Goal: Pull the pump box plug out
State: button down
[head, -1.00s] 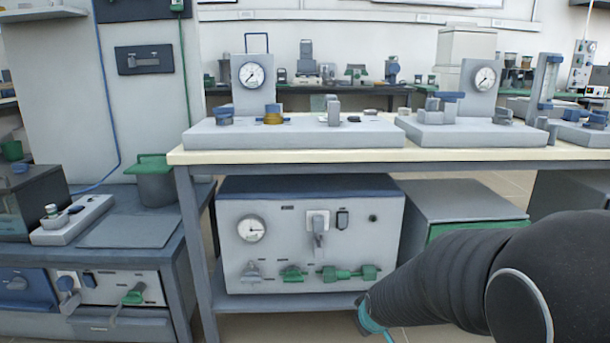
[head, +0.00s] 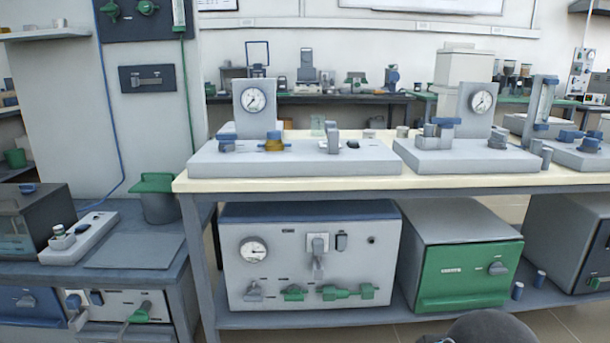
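The pump box (head: 275,270) is a light grey box with a blue top on the shelf under the cream table. Its front carries a round gauge, a white socket plate, a dark switch and grey and green valves. The grey plug (head: 318,262) sits in the socket plate (head: 317,241) near the middle of the front and hangs down a little. It looks inserted. My gripper is not in view; only a dark rounded part of my arm shows at the bottom edge, right of centre.
A grey box with a green front (head: 462,276) stands right of the pump box, with a narrow gap between them. The cream table (head: 330,182) overhangs both, and its leg (head: 196,262) stands left of the pump box. Small cylinders stand at the shelf's right.

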aim_at(318, 246)
jog(key=k, duration=0.65)
jog(key=u, duration=0.5)
jog(key=i, duration=1.15)
jog(key=z, duration=0.4)
